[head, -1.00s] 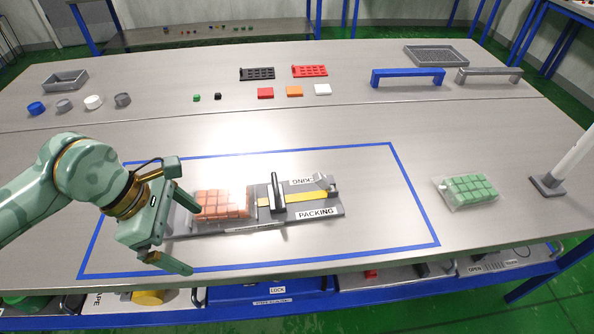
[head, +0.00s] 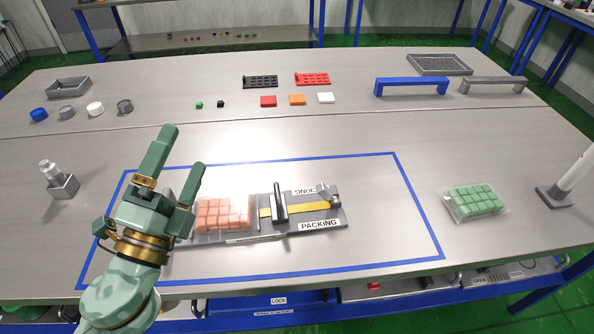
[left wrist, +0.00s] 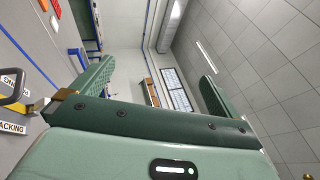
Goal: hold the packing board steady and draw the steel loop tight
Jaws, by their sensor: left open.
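The grey packing board (head: 335,213) lies inside the blue outline, with white labels, one reading PACKING. A clear bag of orange blocks (head: 222,213) lies on its left part. A dark upright piece (head: 279,200) stands across the yellow strip (head: 310,206); I cannot tell whether it is the steel loop seen edge-on. A small steel piece (head: 335,196) sits at the board's right end. My left gripper (head: 184,152) is open and empty, left of the board, fingers pointing up the picture. The left wrist view shows the board's PACKING label (left wrist: 12,127) at its left edge.
A bag of green blocks (head: 474,202) lies right of the outline, near a slanted white post (head: 574,168). A grey block with a steel knob (head: 63,184) stands at the left. Small blocks, trays, caps and two handles, including a blue one (head: 410,83), line the back. The middle is clear.

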